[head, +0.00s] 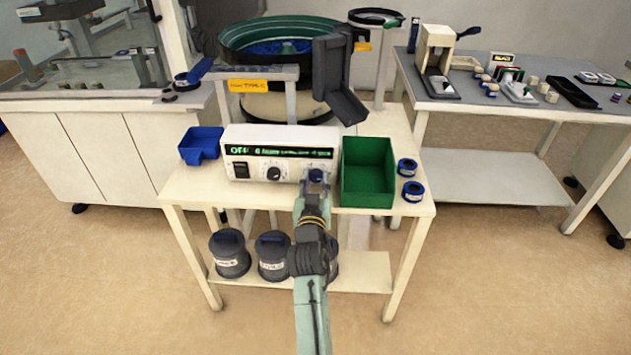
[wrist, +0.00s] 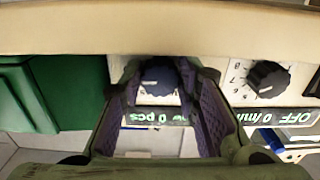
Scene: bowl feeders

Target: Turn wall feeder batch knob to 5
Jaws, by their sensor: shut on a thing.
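The wall feeder control box (head: 238,152) is white with a dark display strip and stands on the front table. Its batch knob (wrist: 160,80) is dark and round, below the right part of the strip in the head view. My gripper (head: 315,180) is shut on this knob, with one finger on each side in the wrist view (wrist: 163,76). A pale pointer mark shows on the knob; its scale is hidden by the fingers. The nearby display reads "0 pcs". A second black knob (head: 274,173) has a numbered scale, and the display there reads "OFF 0 /min".
A green bin (head: 368,196) stands close to the right of the box, with two blue rings (head: 412,191) beyond it. A blue scoop tray (head: 200,145) lies to the left. A large bowl feeder (head: 280,35) rises behind.

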